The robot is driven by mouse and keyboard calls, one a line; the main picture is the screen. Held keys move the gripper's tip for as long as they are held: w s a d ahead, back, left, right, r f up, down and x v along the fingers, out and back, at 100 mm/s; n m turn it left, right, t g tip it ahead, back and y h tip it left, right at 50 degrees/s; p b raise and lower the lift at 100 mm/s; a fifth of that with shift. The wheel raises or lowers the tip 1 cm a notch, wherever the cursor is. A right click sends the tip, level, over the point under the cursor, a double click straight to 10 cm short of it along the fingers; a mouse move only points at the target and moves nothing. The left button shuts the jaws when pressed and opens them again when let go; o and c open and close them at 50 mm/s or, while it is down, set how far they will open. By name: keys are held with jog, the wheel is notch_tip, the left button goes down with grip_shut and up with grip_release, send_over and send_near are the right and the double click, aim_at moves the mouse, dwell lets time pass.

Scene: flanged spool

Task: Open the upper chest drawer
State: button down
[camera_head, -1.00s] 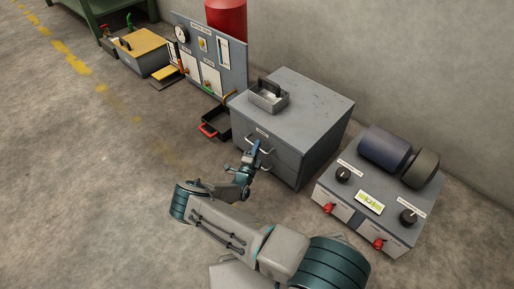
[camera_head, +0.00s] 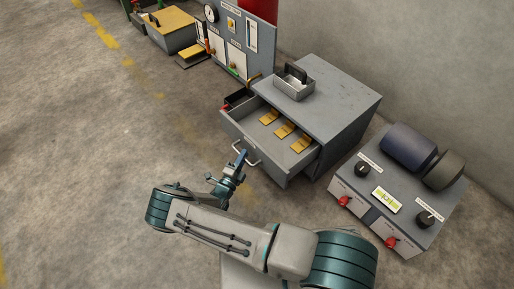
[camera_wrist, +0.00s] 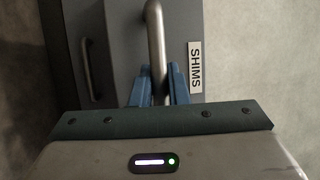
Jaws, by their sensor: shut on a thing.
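The grey chest (camera_head: 335,95) stands against the wall in the head view. Its upper drawer (camera_head: 285,152) is pulled well out, and several yellow pieces (camera_head: 284,130) lie inside. My gripper (camera_head: 238,163) is at the drawer's front, shut on the silver bar handle (camera_head: 252,161). In the wrist view the blue fingers (camera_wrist: 160,88) close around the handle (camera_wrist: 155,40), beside a label reading SHIMS (camera_wrist: 194,66). Another handle (camera_wrist: 90,68), on the lower drawer, shows at the left of the wrist view.
A metal tray with a black handle (camera_head: 294,84) sits on the chest top. A grey console (camera_head: 386,197) with knobs, red levers and dark rollers stands close at the right. A gauge panel (camera_head: 240,42) stands behind left. The floor at left is clear.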

jog(key=s+a, duration=0.3)
jog(key=a, duration=0.2)
jog(key=shift+s+b, duration=0.4)
jog(key=c, duration=1.4)
grip_release()
jog(key=p+v, duration=0.2)
jog(key=v, duration=1.1)
jog(key=shift+s+a, duration=0.25)
jog(key=shift+s, duration=0.05)
jog(key=shift+p, duration=0.3)
